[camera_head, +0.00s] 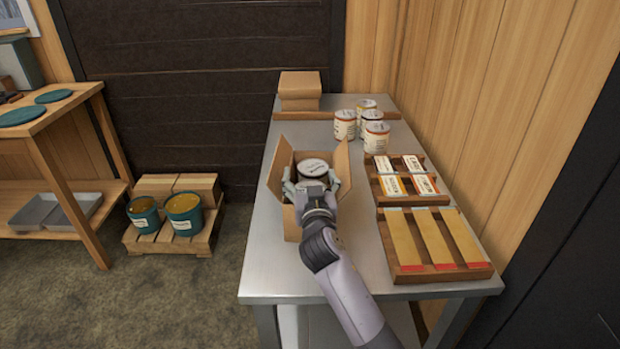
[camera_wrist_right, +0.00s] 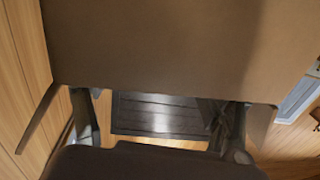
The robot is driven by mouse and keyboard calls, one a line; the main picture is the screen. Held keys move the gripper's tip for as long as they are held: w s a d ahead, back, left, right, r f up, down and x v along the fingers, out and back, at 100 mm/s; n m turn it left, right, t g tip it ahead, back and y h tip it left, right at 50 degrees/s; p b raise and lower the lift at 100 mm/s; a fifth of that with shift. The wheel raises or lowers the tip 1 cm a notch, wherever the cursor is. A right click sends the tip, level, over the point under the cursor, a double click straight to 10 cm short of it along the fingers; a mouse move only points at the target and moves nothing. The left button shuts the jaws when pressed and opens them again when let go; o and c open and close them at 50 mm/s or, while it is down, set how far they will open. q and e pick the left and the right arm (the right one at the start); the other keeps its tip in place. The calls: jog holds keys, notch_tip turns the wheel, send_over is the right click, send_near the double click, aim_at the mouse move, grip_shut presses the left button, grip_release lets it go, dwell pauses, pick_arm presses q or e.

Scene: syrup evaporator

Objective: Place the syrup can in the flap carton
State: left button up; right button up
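The open flap carton (camera_head: 279,165) stands on the metal table with its side flaps raised. A syrup can (camera_head: 313,167) with a pale lid shows within the carton opening; its lower part is hidden, so I cannot tell whether it rests on the bottom. My right gripper (camera_head: 311,184) is over the near part of the carton, its fingers spread wide, just on the near side of the can. In the right wrist view its fingers (camera_wrist_right: 160,118) are far apart with no can visible between them, and a brown cardboard panel (camera_wrist_right: 160,45) fills the top. My left gripper is out of view.
Several more cans (camera_head: 375,140) stand at the back right of the table (camera_head: 268,262). A wooden rack (camera_head: 410,200) of labels and a tray (camera_head: 435,272) of strips lie to the right. A closed box (camera_head: 299,85) sits at the back. The table's front left is clear.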

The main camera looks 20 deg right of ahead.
jog(key=shift+o, duration=1)
jog(key=shift+r+p, duration=0.6)
jog(key=s+a, duration=0.1)
jog(key=s, duration=0.6)
jog(key=shift+s+a+b, duration=0.2)
jog(key=shift+a+b, duration=0.05)
jog(key=shift+b, duration=0.2)
